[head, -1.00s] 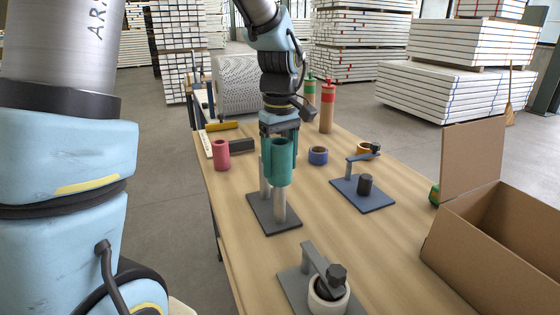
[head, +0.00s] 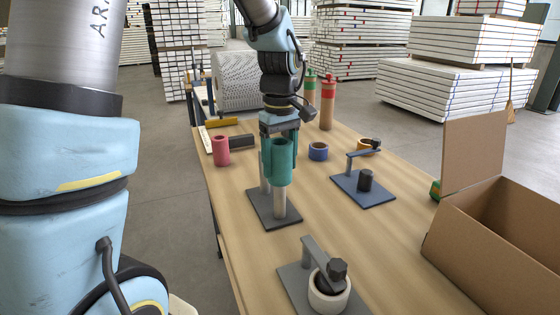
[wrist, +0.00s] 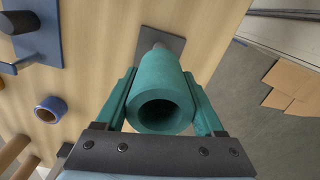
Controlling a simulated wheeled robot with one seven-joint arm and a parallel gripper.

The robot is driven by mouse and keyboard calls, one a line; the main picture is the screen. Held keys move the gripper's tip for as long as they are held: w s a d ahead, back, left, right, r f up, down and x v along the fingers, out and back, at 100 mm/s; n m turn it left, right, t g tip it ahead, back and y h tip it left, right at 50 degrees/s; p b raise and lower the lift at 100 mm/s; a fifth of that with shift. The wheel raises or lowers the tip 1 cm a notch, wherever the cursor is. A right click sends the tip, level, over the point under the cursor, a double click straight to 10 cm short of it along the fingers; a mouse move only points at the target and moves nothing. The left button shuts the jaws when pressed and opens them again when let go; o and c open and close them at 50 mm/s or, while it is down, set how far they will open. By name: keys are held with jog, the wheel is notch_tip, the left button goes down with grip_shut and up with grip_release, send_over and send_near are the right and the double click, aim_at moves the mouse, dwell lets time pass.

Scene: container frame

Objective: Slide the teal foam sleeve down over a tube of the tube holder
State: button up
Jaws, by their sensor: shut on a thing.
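The teal foam sleeve (head: 278,163) is held upright in my gripper (head: 279,146), whose teal fingers press on both sides of it. The tube holder (head: 265,218) is a dark grey plate on the table with two pale grey tubes. The sleeve sits at the top of the nearer tube (head: 280,203), whose lower part shows below it. How far the tube reaches inside is hidden. The other tube (head: 264,182) stands behind, partly covered. In the wrist view the sleeve (wrist: 163,98) shows its dark open end between the fingers, with the holder plate (wrist: 172,42) beyond it.
A pink sleeve (head: 221,151) stands left of the holder. A blue tape roll (head: 318,151) and a blue-based stand (head: 362,190) are to the right. A grey stand with a white tape roll (head: 328,291) is in front. An open cardboard box (head: 480,238) is at the right edge.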

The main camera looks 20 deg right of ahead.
aim_at(280, 198)
jog(key=shift+f+b, duration=3.15)
jog(key=shift+f, duration=2)
dwell(2.0)
jog(key=o, duration=1.3)
